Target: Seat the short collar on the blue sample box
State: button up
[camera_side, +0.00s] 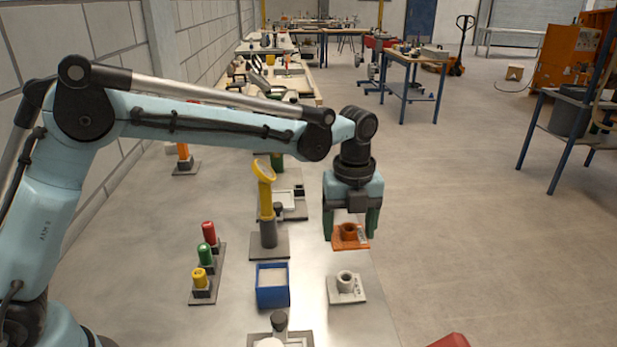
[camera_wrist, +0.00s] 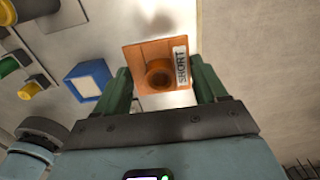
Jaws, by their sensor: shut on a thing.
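My gripper (camera_side: 350,238) has its green fingers closed on the orange short collar (camera_side: 350,243), a square plate with a raised round ring. The wrist view shows the collar (camera_wrist: 157,50) between the fingertips, with a label reading SHORT on its right side. The collar is held in the air, above and behind the grey collar in the side view. The blue sample box (camera_side: 272,291) stands on the bench, lower left of my gripper, with a pale top inside its blue rim. It also shows left of the fingers in the wrist view (camera_wrist: 88,80).
A similar grey collar (camera_side: 346,287) lies on the bench right of the blue box. A yellow post with a tilted head (camera_side: 265,200) stands behind the box. Red, green and yellow knobs (camera_side: 206,255) stand on a strip to its left.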

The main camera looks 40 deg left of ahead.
jog(key=shift+s+d+r, duration=0.6)
jog(key=shift+s+d, duration=0.05)
jog(key=shift+d, duration=0.15)
jog(key=shift+s+r, duration=0.2)
jog(key=shift+s, duration=0.1)
jog(key=shift+s+a+f, duration=0.7)
jog(key=shift+s+a, duration=0.75)
jog(key=shift+s, duration=0.4)
jog(key=shift+s+a+f, duration=0.7)
jog(key=shift+s+a, duration=0.8)
jog(key=shift+s, duration=0.35)
jog(key=shift+s+a+f, duration=0.7)
jog(key=shift+s+a, duration=0.75)
jog(key=shift+s, duration=0.4)
jog(key=shift+f, duration=0.55)
jog(key=o, duration=1.1)
